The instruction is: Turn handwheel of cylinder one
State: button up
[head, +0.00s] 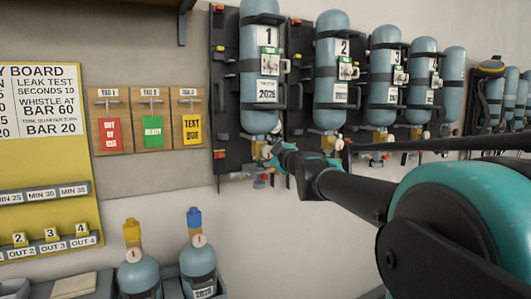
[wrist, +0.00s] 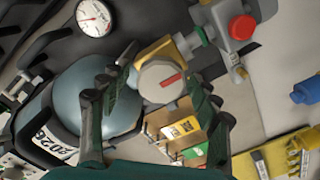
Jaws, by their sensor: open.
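Cylinder one (head: 260,95) is a blue-grey bottle marked "1", hung valve-down on a dark back plate. It also shows in the wrist view (wrist: 95,95), tilted, with its label. Its handwheel (wrist: 163,82) is a round pale knob with a red mark, on a brass valve body (wrist: 152,52). My gripper (wrist: 162,66) is open, with one dark ribbed finger on each side of the handwheel; I cannot tell whether either finger touches it. In the head view my gripper (head: 276,154) is at the valve under cylinder one and mostly hides the handwheel.
Cylinder two (head: 331,90) and several more hang to the right. A pressure gauge (wrist: 95,17) and a red knob (wrist: 242,28) sit close to the valve. Tag boards (head: 151,119) and a yellow board (head: 75,165) are on the left. Two bottles (head: 198,262) stand below.

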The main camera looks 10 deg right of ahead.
jog(key=c, duration=1.2)
jog(key=shift+o, duration=0.2)
jog(key=shift+m, duration=0.3)
